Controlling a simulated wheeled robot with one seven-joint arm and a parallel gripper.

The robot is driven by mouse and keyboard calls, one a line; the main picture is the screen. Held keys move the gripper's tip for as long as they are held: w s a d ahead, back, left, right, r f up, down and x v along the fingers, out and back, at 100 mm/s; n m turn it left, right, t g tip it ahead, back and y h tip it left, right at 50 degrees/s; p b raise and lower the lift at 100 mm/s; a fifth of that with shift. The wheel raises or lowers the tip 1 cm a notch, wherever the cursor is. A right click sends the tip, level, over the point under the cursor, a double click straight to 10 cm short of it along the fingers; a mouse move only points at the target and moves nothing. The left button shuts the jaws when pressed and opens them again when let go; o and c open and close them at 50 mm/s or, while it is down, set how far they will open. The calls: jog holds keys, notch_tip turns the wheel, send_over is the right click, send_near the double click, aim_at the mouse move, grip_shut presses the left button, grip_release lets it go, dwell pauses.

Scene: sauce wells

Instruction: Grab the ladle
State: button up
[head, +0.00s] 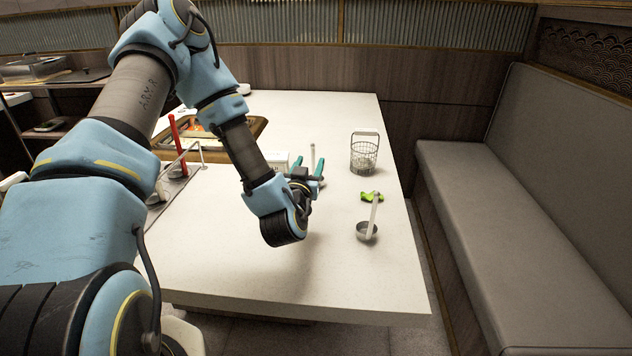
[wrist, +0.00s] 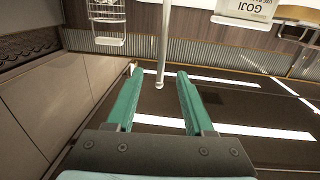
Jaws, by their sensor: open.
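A metal ladle (head: 367,231) rests on the white table at right in the head view, its pale handle leaning up and back over a green leafy piece (head: 371,197). My gripper (head: 310,161) is left of and behind this ladle, above the table, with its green fingers apart. A pale upright rod (head: 312,151) shows by the fingers. In the wrist view, a rod (wrist: 163,45) ends just beyond and between the open fingertips (wrist: 160,74); it looks like a handle, but what it belongs to is hidden. Nothing is held.
A wire basket (head: 364,156) stands behind the ladle. A white box marked GOJI (wrist: 246,9) appears upside down in the wrist view. A red-handled utensil (head: 175,135) stands by sunken wells at left. A grey bench (head: 480,190) is at right. The table front (head: 330,285) is clear.

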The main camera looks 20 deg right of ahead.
jog(key=p+x, duration=0.2)
jog(key=x, duration=0.6)
jog(key=shift+w+d, duration=0.1)
jog(key=shift+w, duration=0.15)
jog(key=shift+c, duration=0.4)
grip_shut()
dwell(0.7)
